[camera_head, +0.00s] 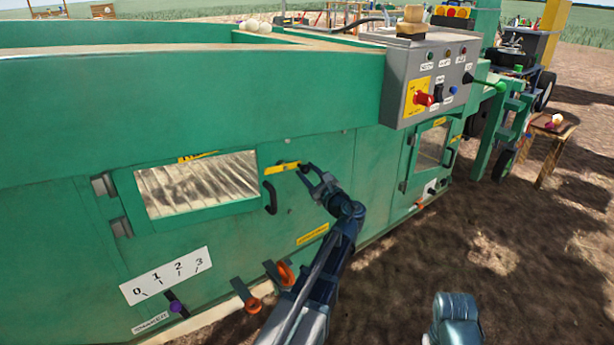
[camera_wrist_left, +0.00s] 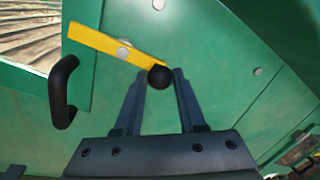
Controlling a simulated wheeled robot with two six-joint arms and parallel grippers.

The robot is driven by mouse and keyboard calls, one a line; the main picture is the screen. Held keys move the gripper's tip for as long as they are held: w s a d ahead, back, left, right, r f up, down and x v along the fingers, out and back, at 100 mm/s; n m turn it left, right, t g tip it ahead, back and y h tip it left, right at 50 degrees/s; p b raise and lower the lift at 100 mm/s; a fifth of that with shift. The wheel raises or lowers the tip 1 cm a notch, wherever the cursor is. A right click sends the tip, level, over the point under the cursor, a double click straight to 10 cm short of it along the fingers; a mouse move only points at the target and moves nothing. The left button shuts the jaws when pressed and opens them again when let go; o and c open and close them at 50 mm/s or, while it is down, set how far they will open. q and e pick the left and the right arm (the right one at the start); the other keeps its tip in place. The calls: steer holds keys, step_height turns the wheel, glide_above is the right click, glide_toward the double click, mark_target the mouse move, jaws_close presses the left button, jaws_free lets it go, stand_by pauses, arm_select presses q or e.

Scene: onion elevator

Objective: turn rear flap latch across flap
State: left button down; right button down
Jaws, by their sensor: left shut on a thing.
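The rear flap latch is a yellow bar (camera_head: 282,168) on the green machine wall, right of the windowed flap (camera_head: 130,190). In the left wrist view the bar (camera_wrist_left: 92,38) slants from upper left to lower right around a round pivot. Its left end reaches over the flap's edge seam, above the black flap handle (camera_wrist_left: 63,92). A black ball knob (camera_wrist_left: 160,78) sits at its right end. My left gripper (camera_head: 308,172) is shut on this knob, its fingers on either side in the left wrist view (camera_wrist_left: 160,86). My right gripper is out of view.
A grey control box (camera_head: 432,80) with a red switch juts out above right. Orange-ended levers (camera_head: 252,304) and a purple-knobbed shaker lever (camera_head: 177,306) stick out low on the wall. A second small flap (camera_head: 432,148) is farther right. Open soil lies right of the machine.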

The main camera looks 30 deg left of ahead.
arm_select(q)
steer(key=shift+r+n, duration=0.4)
steer(key=shift+n, duration=0.6)
steer(key=c, duration=0.5)
jaws_free()
steer(key=b+v, duration=0.1)
steer(key=v, duration=1.2)
steer(key=shift+s+d+f, duration=0.15)
steer(key=shift+d+f, duration=0.05)
steer(key=shift+d, duration=0.15)
